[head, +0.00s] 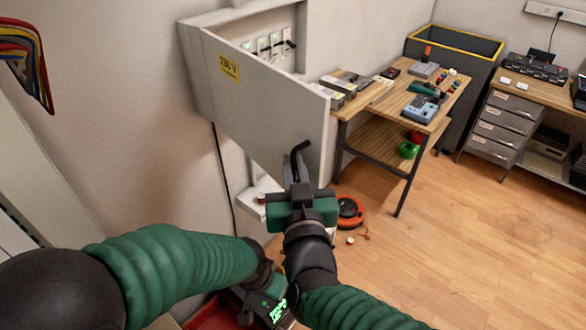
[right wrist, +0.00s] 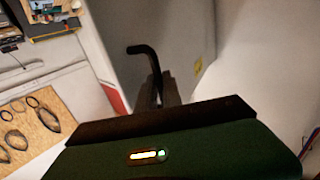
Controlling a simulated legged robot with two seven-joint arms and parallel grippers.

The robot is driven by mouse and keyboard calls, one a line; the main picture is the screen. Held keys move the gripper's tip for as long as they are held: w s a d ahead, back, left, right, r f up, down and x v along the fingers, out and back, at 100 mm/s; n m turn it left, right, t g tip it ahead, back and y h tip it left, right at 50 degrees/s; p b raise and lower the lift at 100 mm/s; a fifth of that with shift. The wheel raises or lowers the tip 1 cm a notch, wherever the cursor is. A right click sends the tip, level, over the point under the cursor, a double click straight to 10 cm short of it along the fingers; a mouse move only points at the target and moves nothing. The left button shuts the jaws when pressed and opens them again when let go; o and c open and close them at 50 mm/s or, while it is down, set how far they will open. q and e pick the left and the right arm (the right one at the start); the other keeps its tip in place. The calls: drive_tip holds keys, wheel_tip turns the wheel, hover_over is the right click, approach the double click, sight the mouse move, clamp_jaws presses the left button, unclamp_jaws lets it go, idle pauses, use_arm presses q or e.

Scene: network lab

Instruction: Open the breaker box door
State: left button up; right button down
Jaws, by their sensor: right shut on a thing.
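The breaker box (head: 246,14) is on the wall, with several switches (head: 268,45) showing inside. Its grey door (head: 262,112), with a yellow 230 V label (head: 229,68), stands swung out from the box, partly open. The dark bent handle (head: 301,150) is near the door's lower right edge. My right gripper (head: 298,172) is shut on this handle. The right wrist view shows the handle (right wrist: 143,52) rising from between the fingers (right wrist: 160,90). My left arm comes in from the left and ends low in the head view; its gripper fingers cannot be made out.
A wooden workbench (head: 385,105) with tools and meters stands right of the door. A dark bin (head: 455,85) with a yellow rim and a drawer bench (head: 500,125) are behind. An orange reel (head: 350,212) lies on the floor. The floor at right (head: 480,240) is clear.

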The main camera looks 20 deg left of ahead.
drive_tip(key=shift+a+r, duration=0.1)
drive_tip(key=shift+r, duration=0.15)
drive_tip(key=c, duration=1.8)
unclamp_jaws()
drive_tip(key=shift+a+f, duration=0.15)
drive_tip(key=shift+f, duration=0.1)
drive_tip(key=shift+w, duration=0.1)
